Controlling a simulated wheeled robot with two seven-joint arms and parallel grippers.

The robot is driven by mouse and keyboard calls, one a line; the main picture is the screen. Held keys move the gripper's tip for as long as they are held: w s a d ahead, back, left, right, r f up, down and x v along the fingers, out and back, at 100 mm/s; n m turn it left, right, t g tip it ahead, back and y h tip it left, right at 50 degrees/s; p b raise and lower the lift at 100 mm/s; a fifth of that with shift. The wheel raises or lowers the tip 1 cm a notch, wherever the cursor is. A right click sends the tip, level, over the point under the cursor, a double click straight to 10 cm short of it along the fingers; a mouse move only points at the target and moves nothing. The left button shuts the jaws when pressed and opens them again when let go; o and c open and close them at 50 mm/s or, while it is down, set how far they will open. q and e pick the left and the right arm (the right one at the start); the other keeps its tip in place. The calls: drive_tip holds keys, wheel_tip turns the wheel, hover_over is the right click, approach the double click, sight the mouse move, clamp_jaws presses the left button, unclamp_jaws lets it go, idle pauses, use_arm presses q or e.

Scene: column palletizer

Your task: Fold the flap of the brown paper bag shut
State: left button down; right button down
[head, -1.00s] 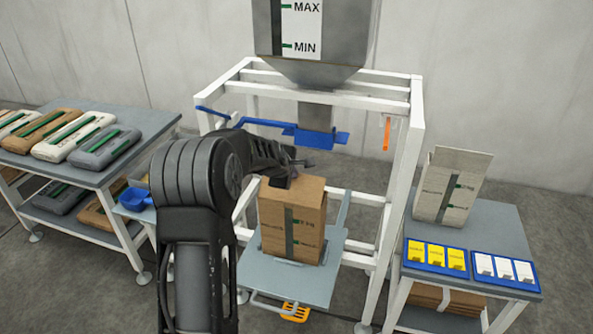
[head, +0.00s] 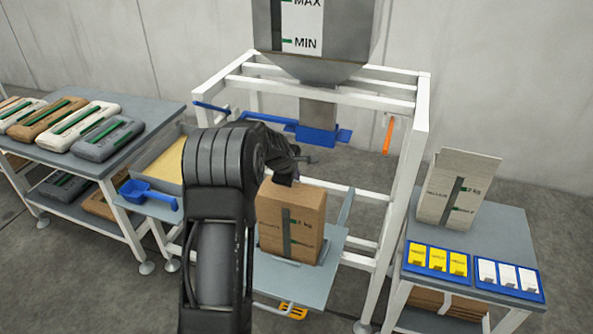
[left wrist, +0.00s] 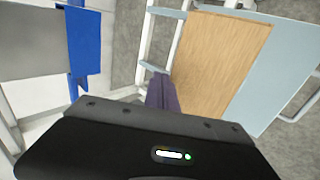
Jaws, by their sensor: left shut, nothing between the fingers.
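The brown paper bag (head: 305,218) stands upright on the grey-blue platform (head: 315,285) under the hopper spout. Its printed front with a green level strip faces me in the head view. Its top looks closed over and flat; whether the flap lies fully down I cannot tell. The bag's plain brown surface (left wrist: 218,62) also fills the middle of the left wrist view. My left gripper (head: 288,179) is shut and empty, at the back left of the bag's top, and hides part of it. Its dark fingers (left wrist: 161,92) show beside the bag's edge in the wrist view. My right gripper is out of view.
A blue scoop (head: 148,194) lies left. The left table (head: 130,158) holds several filled bags. The right table (head: 500,235) holds an open white bag (head: 457,190) and yellow and white cards.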

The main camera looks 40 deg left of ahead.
use_arm(q)
drive_tip(key=shift+w+a+f, duration=0.1)
drive_tip(key=shift+f, duration=0.35)
drive_tip(key=shift+r, duration=0.15)
idle(0.3)
drive_tip(key=shift+r+p, duration=0.5)
drive_tip(key=shift+r, duration=0.15)
